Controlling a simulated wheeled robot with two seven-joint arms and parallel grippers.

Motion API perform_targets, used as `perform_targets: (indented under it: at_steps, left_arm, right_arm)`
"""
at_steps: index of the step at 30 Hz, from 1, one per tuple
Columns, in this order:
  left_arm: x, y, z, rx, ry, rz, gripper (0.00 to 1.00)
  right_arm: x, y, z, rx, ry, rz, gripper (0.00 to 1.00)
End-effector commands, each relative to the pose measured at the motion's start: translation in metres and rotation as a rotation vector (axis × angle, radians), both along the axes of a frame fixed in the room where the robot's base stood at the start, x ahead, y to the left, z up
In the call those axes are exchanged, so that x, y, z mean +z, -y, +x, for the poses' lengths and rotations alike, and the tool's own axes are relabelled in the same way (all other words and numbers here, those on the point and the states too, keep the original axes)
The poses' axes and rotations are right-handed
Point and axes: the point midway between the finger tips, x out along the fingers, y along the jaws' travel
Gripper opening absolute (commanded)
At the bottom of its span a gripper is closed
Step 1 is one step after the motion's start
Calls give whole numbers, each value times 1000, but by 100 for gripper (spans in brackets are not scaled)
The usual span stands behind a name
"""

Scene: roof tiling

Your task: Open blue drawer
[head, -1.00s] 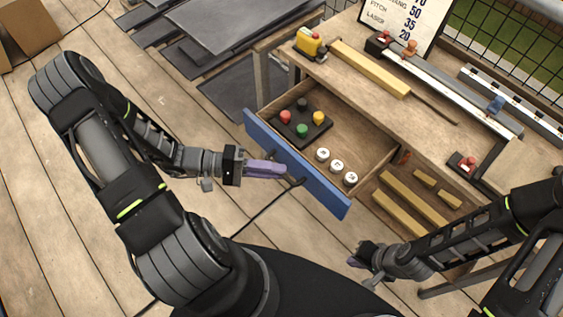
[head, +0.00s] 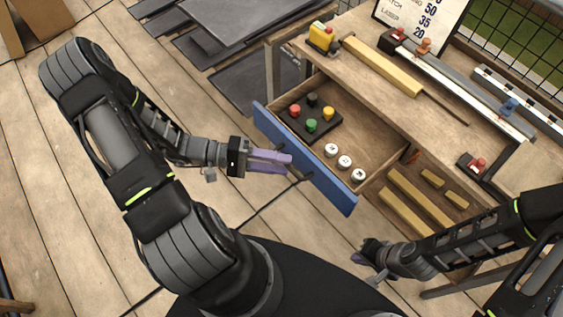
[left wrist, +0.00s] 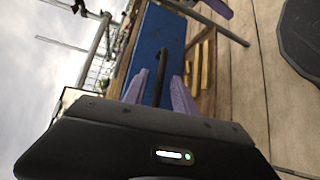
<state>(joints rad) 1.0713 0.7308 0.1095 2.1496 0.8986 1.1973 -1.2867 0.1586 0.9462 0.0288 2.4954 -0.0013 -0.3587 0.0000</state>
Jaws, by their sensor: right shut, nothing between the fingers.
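The blue drawer (head: 328,184) is pulled out of the wooden workbench, and its inside shows from above. In the left wrist view its blue front (left wrist: 150,52) has a dark bar handle (left wrist: 160,72). My left gripper (head: 290,164) is at the drawer front, by the handle. Its purple fingers are spread apart, one on each side of the handle in the left wrist view (left wrist: 158,90). Whether a finger touches the handle I cannot tell. My right gripper (head: 361,259) is shut and empty, low in front of the bench, away from the drawer.
The drawer holds a dark tray with coloured knobs (head: 315,125) and several white round pieces (head: 345,162). Yellow bars (head: 420,197) lie in an open compartment to its right. The workbench top (head: 370,95) carries tools and a rail. Dark slabs (head: 235,30) lie behind. Bare wooden floor is at left.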

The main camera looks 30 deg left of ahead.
Motion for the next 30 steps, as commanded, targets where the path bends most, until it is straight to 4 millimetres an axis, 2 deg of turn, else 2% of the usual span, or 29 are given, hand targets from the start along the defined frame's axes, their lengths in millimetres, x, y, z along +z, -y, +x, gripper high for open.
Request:
perform_targets:
  at_steps: [9, 13, 30]
  left_arm:
    - [6, -46, -19, 0, 1, 3, 33]
    - [8, -59, -25, 1, 0, 2, 33]
    - [10, -63, -27, -1, 0, 0, 33]
  right_arm:
    - [-7, 0, 0, 0, 0, 0, 0]
    - [-8, 0, 0, 1, 0, 0, 0]
    - [-8, 0, 0, 1, 0, 0, 0]
